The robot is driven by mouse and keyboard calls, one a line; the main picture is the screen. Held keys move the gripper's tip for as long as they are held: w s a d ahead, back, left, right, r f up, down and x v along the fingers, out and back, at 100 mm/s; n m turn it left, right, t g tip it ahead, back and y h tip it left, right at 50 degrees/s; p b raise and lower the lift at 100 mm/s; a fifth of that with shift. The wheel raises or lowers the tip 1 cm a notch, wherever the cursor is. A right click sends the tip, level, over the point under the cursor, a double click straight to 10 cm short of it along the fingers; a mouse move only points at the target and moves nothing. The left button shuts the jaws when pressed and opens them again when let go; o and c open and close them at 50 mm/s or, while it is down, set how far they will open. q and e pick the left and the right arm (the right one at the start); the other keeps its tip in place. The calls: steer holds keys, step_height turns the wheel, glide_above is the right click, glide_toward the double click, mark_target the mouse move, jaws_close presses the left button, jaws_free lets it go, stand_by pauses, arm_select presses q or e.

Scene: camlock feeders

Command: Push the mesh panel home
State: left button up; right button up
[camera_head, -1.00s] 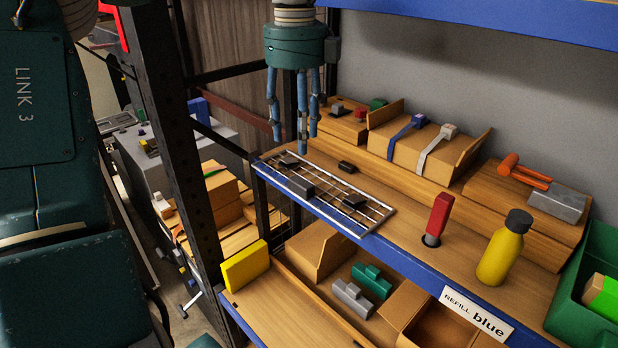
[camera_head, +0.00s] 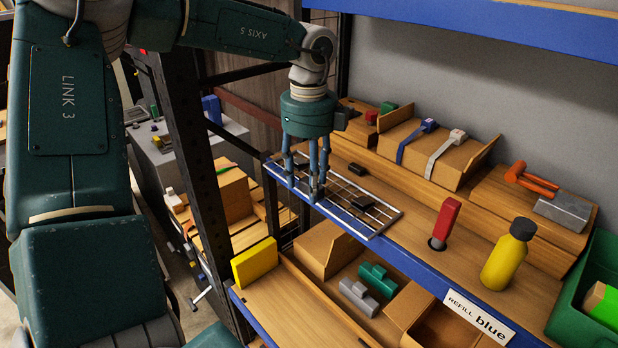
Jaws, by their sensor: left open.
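The mesh panel (camera_head: 384,226) is a silver wire grid in a rectangular frame. It lies flat along the front left of the blue-edged shelf (camera_head: 420,266), its long side by the front edge. My left gripper (camera_head: 308,190) is over the panel's left part, pointing down, open, with its blue-grey fingers apart. Its fingertips are at about mesh level; I cannot tell whether they touch. The fingers hide part of the mesh. My right gripper is not in view.
To the right stand a red block (camera_head: 446,220) in a round hole and a yellow bottle (camera_head: 507,258). Cardboard boxes (camera_head: 432,155) line the back. A dark rack post (camera_head: 195,160) stands at left.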

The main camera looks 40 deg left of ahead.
arm_select(q)
steer(key=shift+c, duration=0.3)
steer(key=c, duration=0.4)
jaws_close()
steer(key=shift+w+a, duration=0.1)
steer(key=shift+w, duration=0.5)
steer(key=w, duration=0.3)
steer(key=shift+d+b, duration=0.2)
steer(key=shift+b, duration=0.15)
steer(key=shift+s+r, duration=0.1)
steer(key=shift+r, duration=0.05)
steer(key=shift+o, duration=1.3)
jaws_free()
steer(key=shift+o, duration=1)
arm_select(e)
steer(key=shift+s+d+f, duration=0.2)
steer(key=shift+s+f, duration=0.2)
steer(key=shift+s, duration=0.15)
